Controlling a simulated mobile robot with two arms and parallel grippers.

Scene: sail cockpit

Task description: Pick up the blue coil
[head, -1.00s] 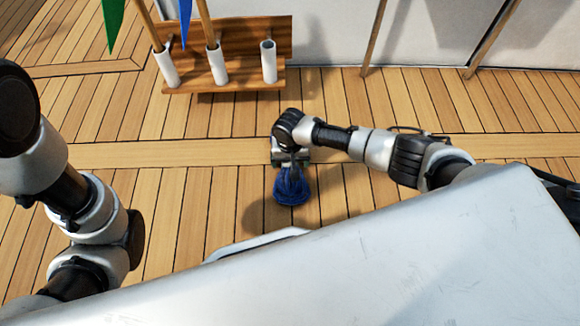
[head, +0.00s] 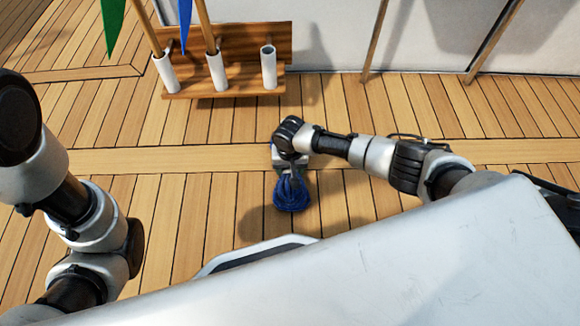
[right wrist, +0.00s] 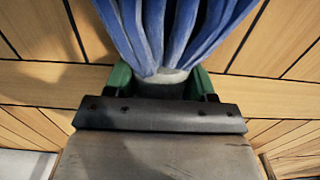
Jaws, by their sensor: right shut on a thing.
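The blue coil (head: 291,192) hangs below my right gripper (head: 289,168) in the middle of the head view. In the right wrist view the blue strands of the coil (right wrist: 175,30) fan out from a pale band between the green fingers of the right gripper (right wrist: 160,80). The right gripper is shut on the coil at this band. A shadow lies on the deck to the left of the coil, apart from it. My left arm shows at the left of the head view, but its gripper is not visible.
A wooden rack (head: 240,75) with white tubes stands by the white wall (head: 335,35). Two of its tubes hold poles, and a green flag (head: 112,22) and a blue flag (head: 185,22) hang there. The plank deck (head: 400,215) around the coil is clear.

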